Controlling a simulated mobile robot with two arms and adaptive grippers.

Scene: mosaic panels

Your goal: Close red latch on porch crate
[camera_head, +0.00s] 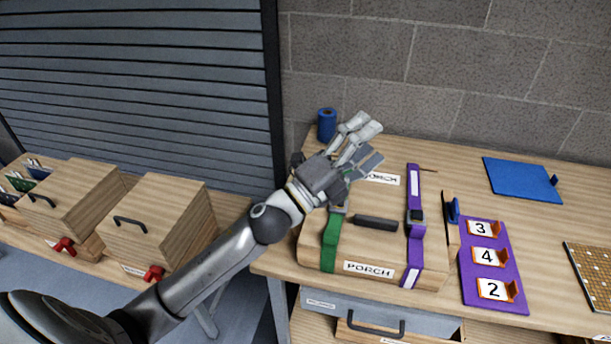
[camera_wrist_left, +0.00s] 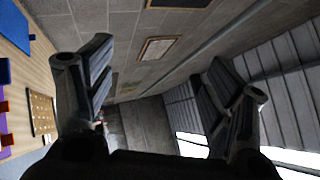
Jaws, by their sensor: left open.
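The porch crate (camera_head: 385,247) is a wooden box on the workbench, shut, with a "PORCH" label on its front. A green strap (camera_head: 331,243) and a purple strap (camera_head: 414,247) run over it, with a dark handle (camera_head: 376,223) between them. I see no red latch on this crate; my left arm covers part of its back left. My left gripper (camera_head: 366,142) is open and empty above the crate's back part. Its spread fingers also show in the left wrist view (camera_wrist_left: 157,90), with nothing between them. My right gripper is not in view.
Two wooden crates with red latches (camera_head: 62,245) (camera_head: 153,273) stand at the left. A purple board (camera_head: 490,262) with numbered tags lies right of the porch crate. A blue roll (camera_head: 327,125) stands behind it. A blue panel (camera_head: 521,177) and a pegboard (camera_head: 590,273) lie farther right.

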